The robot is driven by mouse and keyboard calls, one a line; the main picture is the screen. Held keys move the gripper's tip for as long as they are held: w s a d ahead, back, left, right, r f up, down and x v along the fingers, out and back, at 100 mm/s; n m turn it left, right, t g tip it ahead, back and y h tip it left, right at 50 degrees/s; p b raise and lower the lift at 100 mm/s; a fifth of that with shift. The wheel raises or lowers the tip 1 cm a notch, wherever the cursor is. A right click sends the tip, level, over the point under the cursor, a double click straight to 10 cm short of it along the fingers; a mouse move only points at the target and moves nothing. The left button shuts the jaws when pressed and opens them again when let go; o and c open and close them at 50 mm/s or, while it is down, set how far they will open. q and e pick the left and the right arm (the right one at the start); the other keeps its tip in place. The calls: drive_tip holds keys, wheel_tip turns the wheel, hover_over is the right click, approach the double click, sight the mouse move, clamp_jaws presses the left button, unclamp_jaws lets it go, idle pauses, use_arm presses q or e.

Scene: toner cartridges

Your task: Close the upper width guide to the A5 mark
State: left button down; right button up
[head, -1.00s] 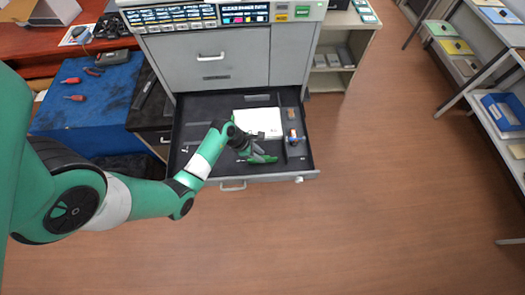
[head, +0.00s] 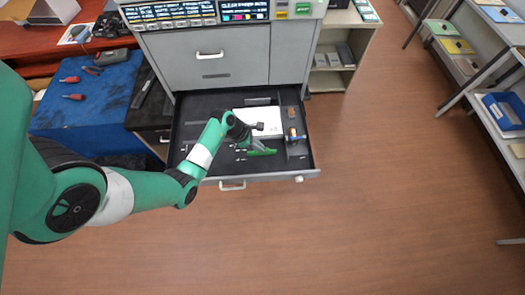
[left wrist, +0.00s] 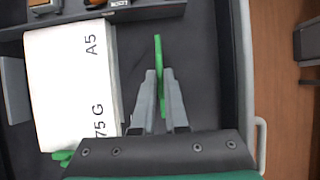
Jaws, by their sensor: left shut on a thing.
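The white paper stack (head: 268,120) lies in the open drawer; in the left wrist view the stack (left wrist: 70,85) reads "A5" and "75 G". A green width guide (head: 262,151) stands between the stack and the drawer front, with a gap to the stack. In the left wrist view the upright green guide (left wrist: 158,48) is between the fingers of my left gripper (left wrist: 160,88), which is shut on it. In the head view my left gripper (head: 246,146) is low over the drawer. Another green piece (left wrist: 62,156) shows at the stack's lower left. My right gripper is not in view.
The open drawer (head: 195,176) has a raised front wall and handle. An orange and blue item (head: 293,136) lies in its right compartment. The printer front (head: 210,60) stands behind. A blue mat (head: 85,105) with tools is at left. The floor at right is clear.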

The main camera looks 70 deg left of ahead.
use_arm(q)
drive_tip(key=shift+w+a+f+b, duration=0.15)
drive_tip(key=shift+a+b, duration=0.3)
drive_tip(key=shift+a, duration=0.45)
drive_tip(key=shift+w+a+r+b, duration=0.1)
drive_tip(key=shift+w+a+b, duration=0.25)
drive_tip(key=shift+a, duration=0.5)
drive_tip(key=shift+w+a+f+b, duration=0.15)
drive_tip(key=shift+a+b, duration=0.35)
drive_tip(key=shift+a, duration=0.4)
drive_tip(key=c, duration=1.1)
unclamp_jaws()
drive_tip(key=shift+r, duration=0.2)
wheel_tip(320, 180, up, 7)
drive_tip(key=p, duration=0.8)
